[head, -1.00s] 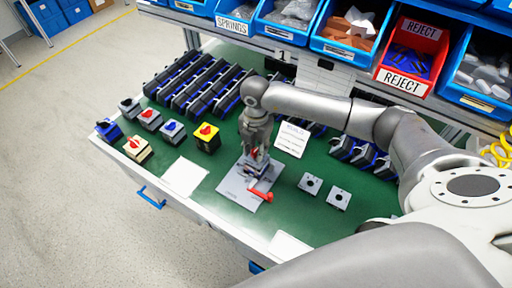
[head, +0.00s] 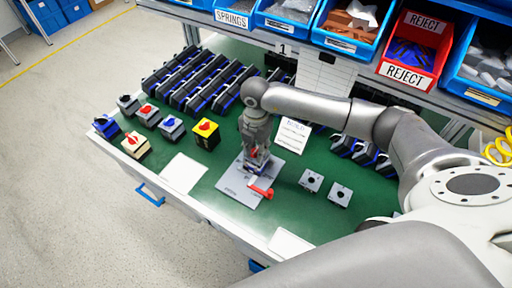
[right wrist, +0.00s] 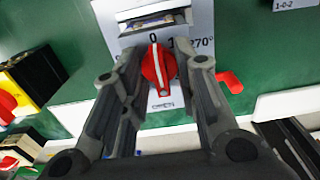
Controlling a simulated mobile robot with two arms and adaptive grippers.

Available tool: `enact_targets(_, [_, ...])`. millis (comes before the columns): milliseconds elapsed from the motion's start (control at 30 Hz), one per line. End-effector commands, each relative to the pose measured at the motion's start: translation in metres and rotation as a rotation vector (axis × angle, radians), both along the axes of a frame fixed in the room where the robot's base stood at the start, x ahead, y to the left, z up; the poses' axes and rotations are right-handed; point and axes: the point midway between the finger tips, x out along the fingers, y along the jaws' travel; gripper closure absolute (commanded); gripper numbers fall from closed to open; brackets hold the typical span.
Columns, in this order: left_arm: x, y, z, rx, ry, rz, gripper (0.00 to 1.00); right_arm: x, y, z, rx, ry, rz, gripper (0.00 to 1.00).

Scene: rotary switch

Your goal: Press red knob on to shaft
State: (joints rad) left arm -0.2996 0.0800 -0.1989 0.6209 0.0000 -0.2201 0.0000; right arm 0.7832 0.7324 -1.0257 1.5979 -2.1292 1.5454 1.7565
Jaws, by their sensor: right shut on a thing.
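A red knob (right wrist: 158,68) with a white pointer line sits between the fingertips of my right gripper (right wrist: 158,54) in the right wrist view. The fingers are shut on it, one on each side. In the head view, my right gripper (head: 254,160) points down over a grey fixture plate (head: 236,184), and a bit of the red knob (head: 254,153) shows between the fingers. The plate's dial label reads 0, 1 and 270° behind the knob in the wrist view. The shaft is hidden, so I cannot tell whether the knob touches it. My left gripper is out of view.
A red lever (head: 262,192) sticks out at the plate's front right. Finished-looking switches, including a yellow one (head: 206,134), stand to the left. Two grey switch bodies (head: 311,180) stand to the right. A white card (head: 293,135) stands behind.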

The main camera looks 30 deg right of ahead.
Motion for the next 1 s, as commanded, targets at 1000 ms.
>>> enact_targets(1000, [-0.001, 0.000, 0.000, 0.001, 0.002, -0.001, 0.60, 0.001, 0.000, 0.084, 0.000, -0.004, 0.001, 0.46])
